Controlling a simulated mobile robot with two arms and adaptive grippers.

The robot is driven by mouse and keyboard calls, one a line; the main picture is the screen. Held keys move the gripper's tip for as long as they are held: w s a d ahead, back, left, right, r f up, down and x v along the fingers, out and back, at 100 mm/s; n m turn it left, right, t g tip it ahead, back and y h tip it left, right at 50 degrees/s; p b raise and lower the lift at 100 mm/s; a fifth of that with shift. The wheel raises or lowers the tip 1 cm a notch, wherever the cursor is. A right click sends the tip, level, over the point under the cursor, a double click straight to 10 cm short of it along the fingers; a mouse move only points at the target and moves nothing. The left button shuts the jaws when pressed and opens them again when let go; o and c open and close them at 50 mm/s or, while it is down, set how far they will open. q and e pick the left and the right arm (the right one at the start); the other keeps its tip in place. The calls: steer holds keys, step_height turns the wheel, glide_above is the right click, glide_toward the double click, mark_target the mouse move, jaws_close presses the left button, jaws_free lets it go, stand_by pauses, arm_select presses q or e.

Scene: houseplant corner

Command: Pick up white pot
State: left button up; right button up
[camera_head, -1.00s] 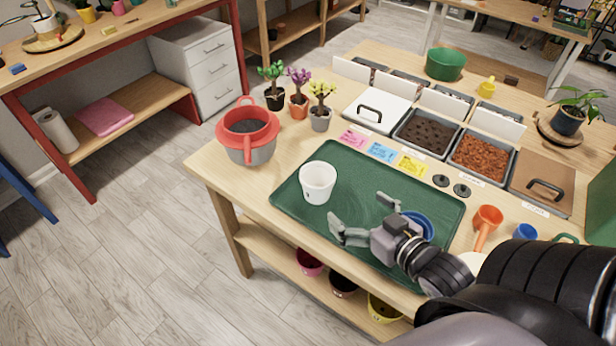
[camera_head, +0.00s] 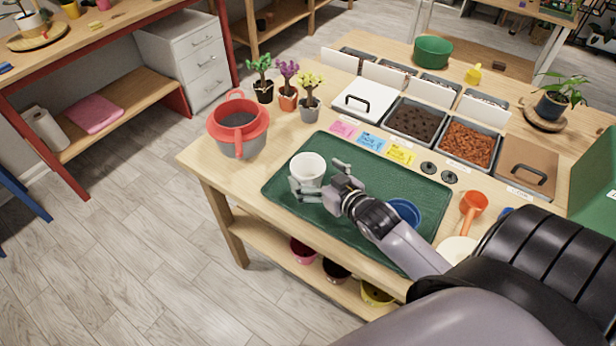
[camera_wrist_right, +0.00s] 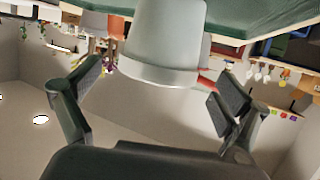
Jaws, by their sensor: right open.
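The white pot (camera_head: 308,168) stands upright on the green mat (camera_head: 400,240) near its left end. My right gripper (camera_head: 318,181) is open at the pot, with one finger on its near side and the other toward its far right side. In the right wrist view the pot (camera_wrist_right: 165,45) fills the upper middle, between and beyond the two open fingers (camera_wrist_right: 158,95). I cannot tell whether either finger touches it. My left gripper is not in view.
A blue saucer-like dish (camera_head: 404,212) lies on the mat behind my right wrist. A grey pot with a red rim (camera_head: 238,140) stands left of the mat. Small potted flowers (camera_head: 310,105) and soil bins (camera_head: 415,122) stand behind. An orange scoop (camera_head: 473,206) lies at right.

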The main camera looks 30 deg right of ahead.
mark_target(300, 161)
steer(key=shift+x, duration=2)
steer(key=shift+r, duration=0.1)
steer(key=shift+c, duration=0.4)
steer(key=c, duration=1.2)
steer(key=shift+o, duration=0.2)
step_height(300, 161, up, 20)
